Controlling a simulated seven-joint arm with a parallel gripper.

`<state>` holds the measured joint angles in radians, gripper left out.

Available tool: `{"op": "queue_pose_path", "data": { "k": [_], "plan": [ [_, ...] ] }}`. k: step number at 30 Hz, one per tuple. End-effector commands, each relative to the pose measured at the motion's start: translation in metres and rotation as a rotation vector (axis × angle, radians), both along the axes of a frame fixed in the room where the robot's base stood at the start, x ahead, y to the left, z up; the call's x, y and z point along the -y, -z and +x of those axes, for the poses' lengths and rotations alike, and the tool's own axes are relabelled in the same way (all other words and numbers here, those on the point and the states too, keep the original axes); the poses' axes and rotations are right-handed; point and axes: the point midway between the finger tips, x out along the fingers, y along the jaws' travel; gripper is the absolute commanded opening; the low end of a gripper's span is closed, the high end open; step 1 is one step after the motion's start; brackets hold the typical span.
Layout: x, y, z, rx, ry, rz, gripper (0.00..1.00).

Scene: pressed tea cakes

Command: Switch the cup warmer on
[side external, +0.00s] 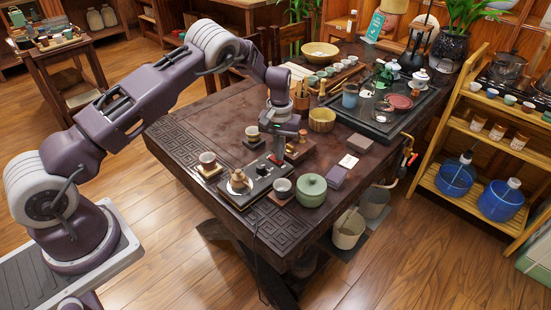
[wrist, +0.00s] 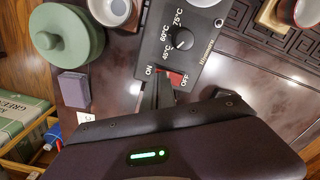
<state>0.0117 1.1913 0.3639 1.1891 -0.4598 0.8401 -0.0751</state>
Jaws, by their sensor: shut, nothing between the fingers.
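A red part of the switch shows toward OFF. My gripper (wrist: 161,78) is shut and empty, pointing down, its fingertips over or close to the switch on the ON side. They hide part of it, so I cannot tell contact or the switch's position. In the side view my gripper (side external: 277,157) is above the warmer's far edge.
A green lidded pot (side external: 311,189) and a white cup (side external: 282,186) stand close right of the warmer. Another cup (side external: 207,160) stands on a coaster to the left. A tea tray (side external: 372,128) with teaware is at the back. The table's left part is clear.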

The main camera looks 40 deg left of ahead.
Motion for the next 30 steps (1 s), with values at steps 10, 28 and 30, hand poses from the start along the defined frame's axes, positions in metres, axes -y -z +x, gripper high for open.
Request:
{"op": "queue_pose_path", "data": {
  "k": [10,28,30],
  "plan": [
    [0.000,0.005,0.000,0.000,0.000,0.000,0.00],
    [0.000,-0.025,0.001,0.003,0.000,0.001,0.00],
    [0.000,-0.032,0.000,0.001,0.000,0.000,0.00]
  ]
}}
